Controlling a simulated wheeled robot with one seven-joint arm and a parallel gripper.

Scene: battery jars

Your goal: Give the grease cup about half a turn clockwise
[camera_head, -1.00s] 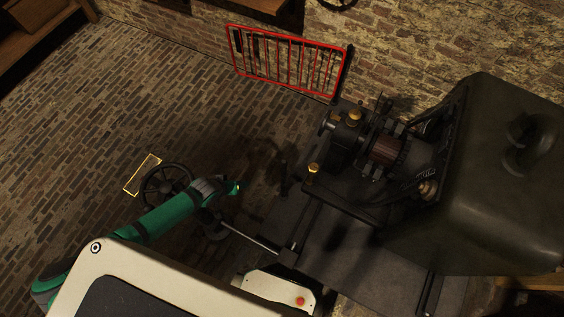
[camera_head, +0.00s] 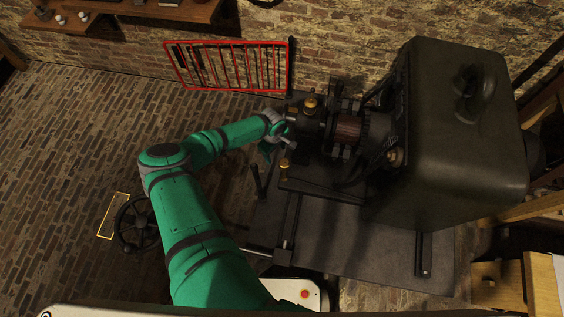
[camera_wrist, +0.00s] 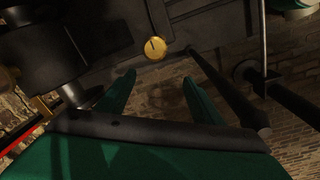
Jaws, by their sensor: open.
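A round brass cap (camera_wrist: 155,47) with a dark line across its face shows in the wrist view, just beyond my fingertips. It appears to be the small brass cap (camera_head: 284,165) at the machine's near left corner in the head view. A larger brass fitting (camera_head: 310,103) sits on top of the bearing; a brass part (camera_wrist: 8,78) also shows at the left edge of the wrist view. I cannot tell for certain which is the grease cup. My gripper (camera_wrist: 159,76) is open, with its green fingers apart and nothing between them. It also shows beside the machine (camera_head: 276,144).
The dark machine (camera_head: 345,130) has a large boxy housing (camera_head: 465,140) at right. A red guard rail (camera_head: 230,65) stands behind. A handwheel (camera_head: 138,224) is at lower left beside a yellow floor outline (camera_head: 113,215). A dark rod (camera_wrist: 225,85) runs right of my fingers.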

